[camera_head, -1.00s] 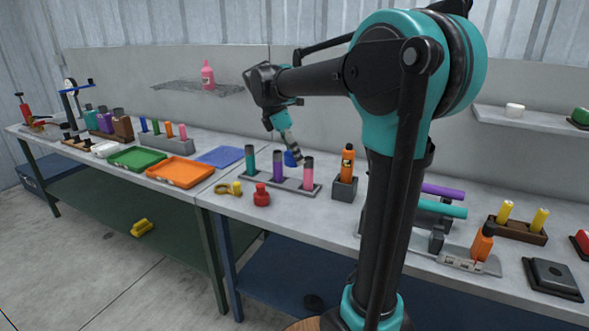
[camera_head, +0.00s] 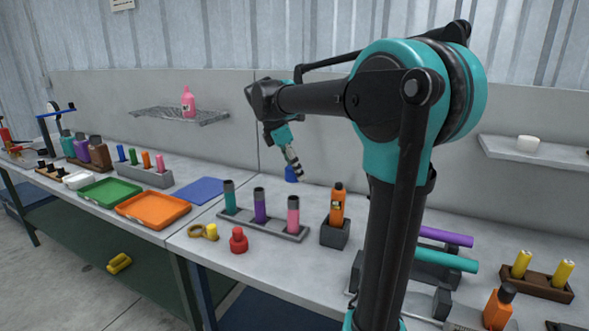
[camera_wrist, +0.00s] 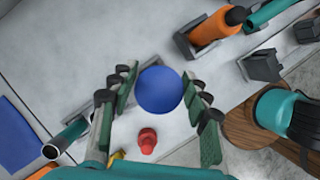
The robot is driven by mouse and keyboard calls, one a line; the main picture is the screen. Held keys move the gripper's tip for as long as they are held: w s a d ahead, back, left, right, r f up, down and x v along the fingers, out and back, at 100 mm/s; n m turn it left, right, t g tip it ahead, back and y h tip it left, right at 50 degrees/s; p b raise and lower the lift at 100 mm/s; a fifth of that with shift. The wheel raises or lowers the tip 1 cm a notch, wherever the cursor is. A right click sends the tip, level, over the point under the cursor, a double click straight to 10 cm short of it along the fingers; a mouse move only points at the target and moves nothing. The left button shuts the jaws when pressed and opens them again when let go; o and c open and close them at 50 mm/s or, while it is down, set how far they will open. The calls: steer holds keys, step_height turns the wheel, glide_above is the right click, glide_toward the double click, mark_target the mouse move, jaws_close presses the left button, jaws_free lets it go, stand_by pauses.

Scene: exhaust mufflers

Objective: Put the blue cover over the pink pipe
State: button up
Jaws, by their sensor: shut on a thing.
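The blue cover (camera_head: 291,174) is held in my gripper (camera_head: 294,170), in the air. In the wrist view the cover (camera_wrist: 160,91) shows as a round blue shape between the two fingers of my gripper (camera_wrist: 158,98). In the head view the pink pipe (camera_head: 293,217) stands upright at the right end of a grey rack (camera_head: 262,228), with a dark upper end. The cover appears just above the pipe's top in the picture, apart from it. Their depth alignment cannot be told. I cannot make out the pink pipe in the wrist view; the cover may hide it.
A purple pipe (camera_head: 260,206) and a teal pipe (camera_head: 229,198) stand in the same rack. An orange bottle (camera_head: 337,206) in a grey holder is close on the right. A red knob-like piece (camera_head: 239,240) sits in front. A blue mat (camera_head: 199,190) lies to the left.

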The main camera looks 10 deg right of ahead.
mark_target(296, 197)
steer(key=shift+f, duration=2.75)
steer(key=shift+f, duration=2.2)
steer(key=o, duration=0.9)
steer(key=shift+r, duration=0.1)
